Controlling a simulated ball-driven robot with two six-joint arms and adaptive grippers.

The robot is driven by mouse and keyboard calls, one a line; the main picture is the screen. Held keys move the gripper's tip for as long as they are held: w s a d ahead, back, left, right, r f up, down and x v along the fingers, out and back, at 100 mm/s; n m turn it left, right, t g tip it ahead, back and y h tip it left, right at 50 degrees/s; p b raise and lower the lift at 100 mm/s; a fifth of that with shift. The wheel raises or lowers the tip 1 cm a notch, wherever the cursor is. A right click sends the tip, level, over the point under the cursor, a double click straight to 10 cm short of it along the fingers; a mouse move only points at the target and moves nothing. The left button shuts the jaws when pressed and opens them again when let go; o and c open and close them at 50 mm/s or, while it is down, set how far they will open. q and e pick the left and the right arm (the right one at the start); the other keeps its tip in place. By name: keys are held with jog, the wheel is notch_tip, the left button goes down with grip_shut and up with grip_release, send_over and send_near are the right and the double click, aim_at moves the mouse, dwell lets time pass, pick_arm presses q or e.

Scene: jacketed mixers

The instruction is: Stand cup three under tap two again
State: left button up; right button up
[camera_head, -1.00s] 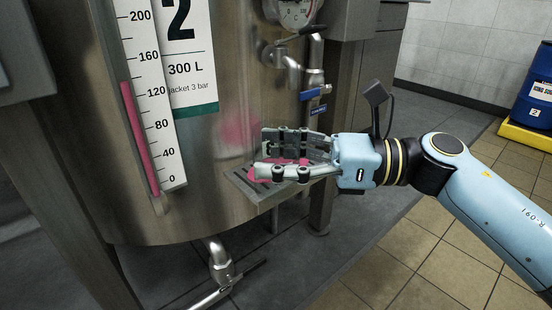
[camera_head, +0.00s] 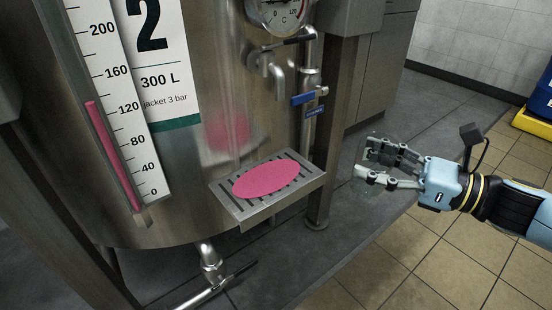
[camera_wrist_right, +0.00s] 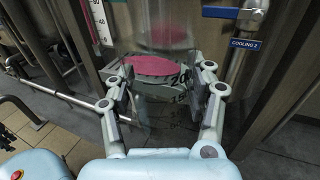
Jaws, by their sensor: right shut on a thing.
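My right gripper (camera_head: 385,163) is shut on a clear cup (camera_head: 374,180), held in the air to the right of tank 2's drip tray. The cup is nearly invisible in the head view. Tap two (camera_head: 275,72) is a steel spout above the drip tray (camera_head: 312,182). A flat pink oval (camera_head: 266,179) lies on the tray's slats, with no cup on it. My left gripper is out of view.
Tank 2 (camera_head: 175,210) has a level gauge with a pink column (camera_head: 112,155). A blue valve handle (camera_head: 310,95) on a pipe and a dark support leg (camera_head: 330,140) stand between tray and gripper. A bottom pipe (camera_head: 208,260) is below.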

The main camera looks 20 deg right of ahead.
jog(key=x, duration=0.8)
jog(key=b+x, duration=0.1)
jog(key=x, duration=0.8)
jog(key=shift+a+b, duration=0.3)
jog(key=shift+a, duration=0.15)
jog(key=shift+f, duration=0.15)
notch_tip(320, 180, down, 3)
jog(key=shift+f+b, duration=0.1)
jog(key=shift+b, duration=0.85)
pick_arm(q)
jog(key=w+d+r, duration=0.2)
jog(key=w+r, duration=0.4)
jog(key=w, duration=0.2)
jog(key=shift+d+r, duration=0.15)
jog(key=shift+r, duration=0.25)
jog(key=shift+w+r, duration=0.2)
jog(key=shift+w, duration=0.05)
pick_arm(e)
jog(key=shift+f, duration=0.1)
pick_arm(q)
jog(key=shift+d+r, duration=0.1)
pick_arm(e)
jog(key=o, duration=1.3)
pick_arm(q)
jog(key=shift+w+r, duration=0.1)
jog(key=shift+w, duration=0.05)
